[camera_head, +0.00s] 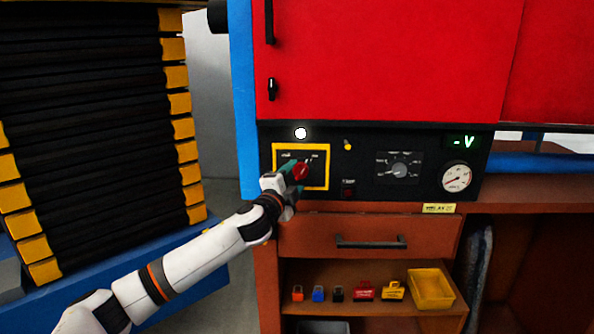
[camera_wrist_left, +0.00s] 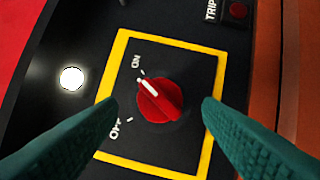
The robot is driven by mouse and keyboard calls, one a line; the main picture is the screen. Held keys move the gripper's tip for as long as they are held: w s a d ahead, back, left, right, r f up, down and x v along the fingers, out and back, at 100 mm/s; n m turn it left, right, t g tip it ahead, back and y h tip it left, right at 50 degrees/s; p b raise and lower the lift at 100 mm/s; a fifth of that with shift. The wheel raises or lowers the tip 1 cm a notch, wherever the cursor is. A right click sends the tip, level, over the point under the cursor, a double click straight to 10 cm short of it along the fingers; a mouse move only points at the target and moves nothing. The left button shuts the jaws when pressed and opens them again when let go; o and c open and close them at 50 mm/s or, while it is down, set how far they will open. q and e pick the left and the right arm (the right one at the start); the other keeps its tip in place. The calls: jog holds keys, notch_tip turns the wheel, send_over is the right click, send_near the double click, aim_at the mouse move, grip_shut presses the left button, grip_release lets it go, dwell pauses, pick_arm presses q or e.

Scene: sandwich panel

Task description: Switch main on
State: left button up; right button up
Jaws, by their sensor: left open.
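The main switch is a red rotary knob (camera_head: 301,171) in a yellow-framed black plate (camera_head: 327,170) on the control panel. In the left wrist view the knob (camera_wrist_left: 165,103) sits near the middle, and its white pointer line points close to the ON mark, slightly to the OFF side of it. My left gripper (camera_head: 292,180) is at the switch. In the left wrist view its two teal fingers (camera_wrist_left: 160,106) stand open on either side of the knob, with visible gaps. The right gripper is not in view.
A white lamp (camera_head: 301,133) glows above the switch. A selector dial (camera_head: 399,170), a gauge (camera_head: 456,177) and a green "-V" display (camera_head: 461,142) are to the right. A drawer (camera_head: 420,235) with a black handle is below; small padlocks and a yellow bin (camera_head: 432,288) sit on a shelf.

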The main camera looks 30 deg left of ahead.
pick_arm(q)
jog(key=shift+w+a, duration=0.2)
jog(key=shift+w, duration=1.05)
jog(key=shift+r, duration=0.1)
jog(key=c, duration=1)
jog(key=shift+o, duration=0.2)
jog(key=shift+r+p, duration=0.1)
jog(key=shift+p, duration=0.5)
jog(key=m+p, duration=0.1)
jog(key=p, duration=0.1)
jog(key=m+p, duration=0.1)
jog(key=p, duration=0.1)
jog(key=shift+r+g+p, duration=0.25)
jog(key=shift+g+p, duration=0.1)
jog(key=shift+g, duration=0.05)
jog(key=shift+f+m+p, duration=0.2)
jog(key=shift+m+p, duration=0.1)
jog(key=shift+m, duration=0.1)
jog(key=shift+f, duration=0.1)
